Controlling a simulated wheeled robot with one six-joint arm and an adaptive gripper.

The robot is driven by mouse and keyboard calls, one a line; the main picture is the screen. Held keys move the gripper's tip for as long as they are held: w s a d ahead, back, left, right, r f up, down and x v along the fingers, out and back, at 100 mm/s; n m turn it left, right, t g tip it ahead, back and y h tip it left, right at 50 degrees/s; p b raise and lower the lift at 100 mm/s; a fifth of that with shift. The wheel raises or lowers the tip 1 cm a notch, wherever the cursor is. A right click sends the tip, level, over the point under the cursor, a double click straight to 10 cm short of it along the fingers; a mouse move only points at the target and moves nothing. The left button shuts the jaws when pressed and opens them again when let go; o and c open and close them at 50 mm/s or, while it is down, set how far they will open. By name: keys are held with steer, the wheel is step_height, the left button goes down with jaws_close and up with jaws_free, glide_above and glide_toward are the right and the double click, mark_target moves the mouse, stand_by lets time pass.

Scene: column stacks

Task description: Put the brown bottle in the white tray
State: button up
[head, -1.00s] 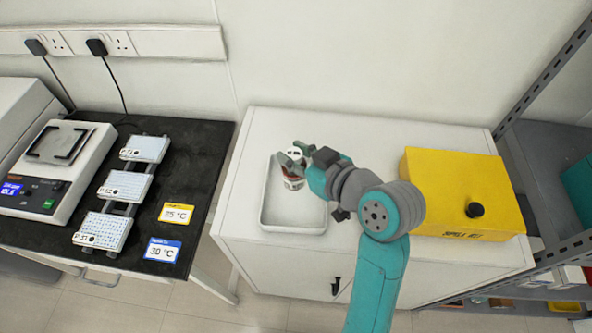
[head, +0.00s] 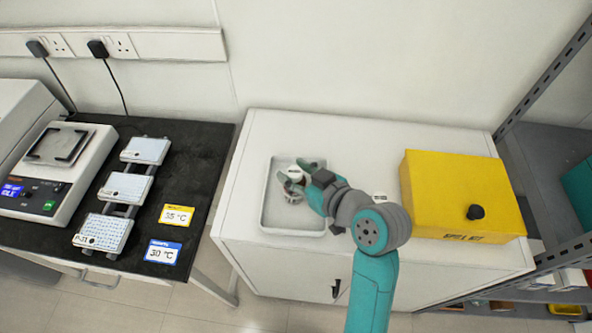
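The white tray (head: 266,215) lies on the left part of the white cabinet top. My gripper (head: 297,177) is low over the tray, with its grey fingers around a bottle (head: 295,173). The bottle's white top shows between the fingers, and its body is mostly hidden, so no brown shows now. It looks upright inside the tray's outline. I cannot tell whether it touches the tray floor or whether the fingers still grip it.
A small white-topped object (head: 379,197) shows partly behind my arm on the cabinet (head: 350,135). A yellow box (head: 455,190) with a black knob stands at the right. A black bench (head: 190,140) with a scale and racks is at the left.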

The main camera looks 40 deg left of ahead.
steer(key=shift+r, duration=0.1)
steer(key=shift+d+r, duration=0.1)
steer(key=v, duration=1.1)
steer(key=shift+d+r, duration=0.2)
steer(key=shift+d, duration=0.1)
steer(key=shift+s, duration=0.1)
